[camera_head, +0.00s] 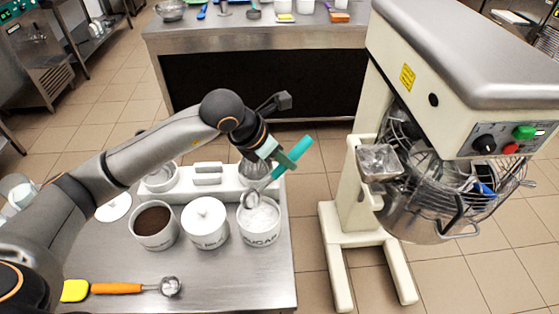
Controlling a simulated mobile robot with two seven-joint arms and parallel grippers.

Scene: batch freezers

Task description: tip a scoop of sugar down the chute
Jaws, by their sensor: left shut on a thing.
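My left gripper (277,155) is shut on the teal handle of a scoop (297,148). The handle slants up to the right, and the scoop's metal bowl end (252,198) is down at the mouth of the white sugar canister (260,232). White sugar shows in this open canister; whether the bowl holds any is hard to tell. The metal chute (379,163) is on the front left of the big mixer (455,60), to the right of my gripper and apart from it. My right gripper is not in view.
On the steel table (225,285) stand a lidded white canister (204,222), an open canister of brown powder (153,225) and a white caddy (208,178). An orange-handled tool (117,288) lies in front. Floor shows between table and mixer.

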